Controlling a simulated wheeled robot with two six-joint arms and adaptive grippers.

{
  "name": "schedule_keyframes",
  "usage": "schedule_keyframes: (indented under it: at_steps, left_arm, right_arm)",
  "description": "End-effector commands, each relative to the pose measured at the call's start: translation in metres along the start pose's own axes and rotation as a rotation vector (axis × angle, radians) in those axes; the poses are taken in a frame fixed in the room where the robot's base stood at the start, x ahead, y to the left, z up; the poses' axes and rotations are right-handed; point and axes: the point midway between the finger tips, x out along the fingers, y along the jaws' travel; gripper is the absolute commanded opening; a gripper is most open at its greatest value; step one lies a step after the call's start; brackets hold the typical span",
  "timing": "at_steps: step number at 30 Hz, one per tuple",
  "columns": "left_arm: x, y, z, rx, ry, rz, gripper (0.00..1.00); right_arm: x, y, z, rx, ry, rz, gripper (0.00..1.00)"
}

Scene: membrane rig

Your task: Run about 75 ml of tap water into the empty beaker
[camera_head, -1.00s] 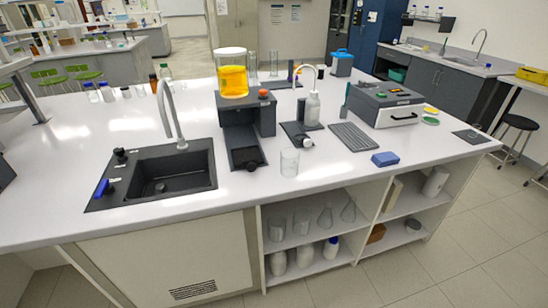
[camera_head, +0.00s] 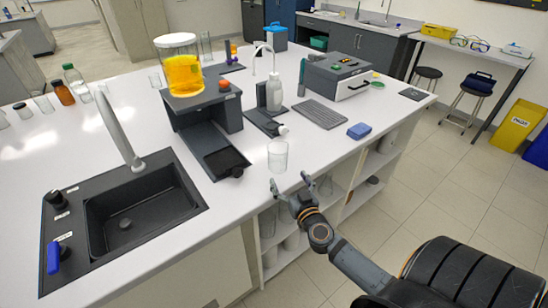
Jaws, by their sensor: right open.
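The clear empty beaker (camera_head: 278,156) stands upright on the white bench near its front edge, right of the black drip tray. My right gripper (camera_head: 290,186) is open just in front of and below the beaker in the picture, its fingers pointing toward it. Whether a finger touches the glass I cannot tell. The black sink (camera_head: 140,215) is set into the bench at the left, with a grey curved tap (camera_head: 120,130) behind it. Two knobs sit on its left rim, a black one (camera_head: 56,200) and a blue-handled one (camera_head: 54,257). My left gripper is out of view.
A dispenser with a jar of orange liquid (camera_head: 183,72) stands between sink and beaker. A wash bottle (camera_head: 274,92), a grey keyboard-like pad (camera_head: 320,113), a blue block (camera_head: 361,130) and a grey instrument (camera_head: 338,75) lie to the right. Open shelves are below the bench edge.

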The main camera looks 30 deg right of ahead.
Motion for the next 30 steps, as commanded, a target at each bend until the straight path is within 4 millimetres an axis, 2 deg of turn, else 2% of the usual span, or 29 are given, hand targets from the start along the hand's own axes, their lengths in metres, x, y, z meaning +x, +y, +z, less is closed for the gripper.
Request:
schedule_keyframes:
  at_steps: [4,9,14,21,30]
  left_arm:
    - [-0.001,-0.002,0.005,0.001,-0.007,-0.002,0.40]
    - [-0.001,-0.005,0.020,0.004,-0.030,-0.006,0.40]
    - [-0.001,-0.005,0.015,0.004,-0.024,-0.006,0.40]
    - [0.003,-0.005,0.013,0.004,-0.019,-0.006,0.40]
    - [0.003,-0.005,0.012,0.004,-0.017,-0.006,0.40]
  right_arm:
    - [0.028,0.000,-0.002,0.001,0.004,0.001,0.91]
    - [0.044,-0.001,-0.001,0.001,0.002,0.000,0.91]
    - [0.051,-0.001,-0.002,0.001,0.003,-0.001,0.91]
    - [0.090,-0.002,-0.003,0.001,0.002,0.000,0.91]
    - [0.096,-0.002,-0.003,0.000,0.001,-0.001,0.90]
